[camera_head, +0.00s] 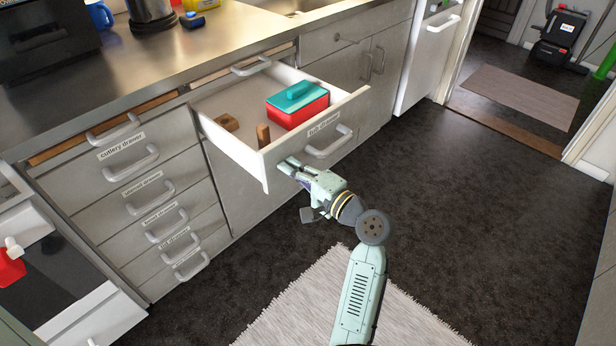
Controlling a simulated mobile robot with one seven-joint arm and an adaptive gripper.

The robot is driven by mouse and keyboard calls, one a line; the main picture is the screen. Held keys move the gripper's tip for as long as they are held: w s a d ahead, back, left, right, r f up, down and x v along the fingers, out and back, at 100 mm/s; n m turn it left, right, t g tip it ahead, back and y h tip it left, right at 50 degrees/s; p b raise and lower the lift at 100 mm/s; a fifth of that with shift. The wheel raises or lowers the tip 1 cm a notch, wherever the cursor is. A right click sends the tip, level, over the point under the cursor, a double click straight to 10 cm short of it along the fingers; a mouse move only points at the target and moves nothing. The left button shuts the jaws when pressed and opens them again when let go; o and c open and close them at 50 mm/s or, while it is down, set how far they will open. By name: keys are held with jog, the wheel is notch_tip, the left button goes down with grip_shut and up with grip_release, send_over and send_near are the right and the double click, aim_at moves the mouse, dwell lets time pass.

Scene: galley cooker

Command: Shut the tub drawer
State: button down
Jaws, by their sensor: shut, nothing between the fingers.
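The tub drawer (308,151) stands pulled well out of the cabinet, with its label on the front next to a grey bar handle (331,142). Inside it lie a red tub with a teal lid (297,104) and two small brown wooden pieces (227,122). My gripper (287,167) is shut and empty at the left part of the drawer front, left of the handle. Its fingertips are at or very close to the front panel; I cannot tell whether they touch it.
A stack of labelled drawers (150,200) stands left, all looking shut. The steel worktop (190,55) runs above. A pale rug (340,305) lies on the dark floor (450,190), which is clear to the right. A white appliance (425,60) stands beyond.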

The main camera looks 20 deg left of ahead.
aim_at(221, 125)
jog(key=b+x, duration=0.2)
jog(key=x, duration=2.7)
jog(key=shift+a+f, duration=0.1)
jog(key=shift+f, duration=0.05)
jog(key=shift+w+a, duration=0.15)
jog(key=shift+a, duration=0.2)
jog(key=shift+b, duration=0.3)
jog(key=shift+r, duration=0.3)
